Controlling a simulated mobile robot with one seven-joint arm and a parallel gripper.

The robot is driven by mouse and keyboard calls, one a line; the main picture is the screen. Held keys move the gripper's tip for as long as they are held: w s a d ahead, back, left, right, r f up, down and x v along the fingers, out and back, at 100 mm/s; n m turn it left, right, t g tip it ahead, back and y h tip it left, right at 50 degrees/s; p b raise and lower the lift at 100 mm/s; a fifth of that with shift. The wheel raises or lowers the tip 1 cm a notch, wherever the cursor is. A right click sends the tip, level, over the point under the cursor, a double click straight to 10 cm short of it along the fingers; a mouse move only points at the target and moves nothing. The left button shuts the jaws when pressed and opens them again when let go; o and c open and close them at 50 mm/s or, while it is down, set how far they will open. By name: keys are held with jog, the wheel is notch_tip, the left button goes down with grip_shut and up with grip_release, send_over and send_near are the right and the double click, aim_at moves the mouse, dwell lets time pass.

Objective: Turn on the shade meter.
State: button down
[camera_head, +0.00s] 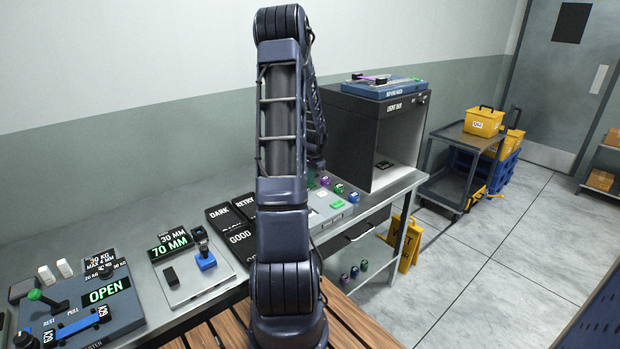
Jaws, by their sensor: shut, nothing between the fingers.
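No label reading "shade meter" is legible. A pale grey unit with green parts (338,206) sits on the bench just right of my arm and may be the shade meter. Its left part is hidden behind my arm, and I cannot tell whether it is on. My arm stands upright in the middle of the view and folds over at the top. Its far section comes down behind the near one, towards the grey unit. My gripper is hidden behind my arm, so its fingers and their distance from the unit do not show.
Small coloured pieces (339,188) stand behind the grey unit. A black light box (376,120) stands to its right. Dark cards reading DARK, RETRY and GOOD (228,216) lie left of my arm. A 70 MM gauge (190,275) and an OPEN tester (90,318) are further left.

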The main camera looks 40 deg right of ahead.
aim_at(313, 185)
jog(key=shift+s, duration=0.55)
jog(key=shift+r, duration=0.1)
notch_tip(313, 185, up, 14)
jog(key=s, duration=0.2)
jog(key=shift+s, duration=0.1)
dwell(0.4)
jog(key=shift+w, duration=0.7)
jog(key=f, duration=0.4)
jog(key=w+f, duration=0.1)
jog(key=f, duration=0.4)
jog(key=w+f, duration=0.1)
jog(key=f, duration=0.4)
jog(key=shift+w, duration=0.1)
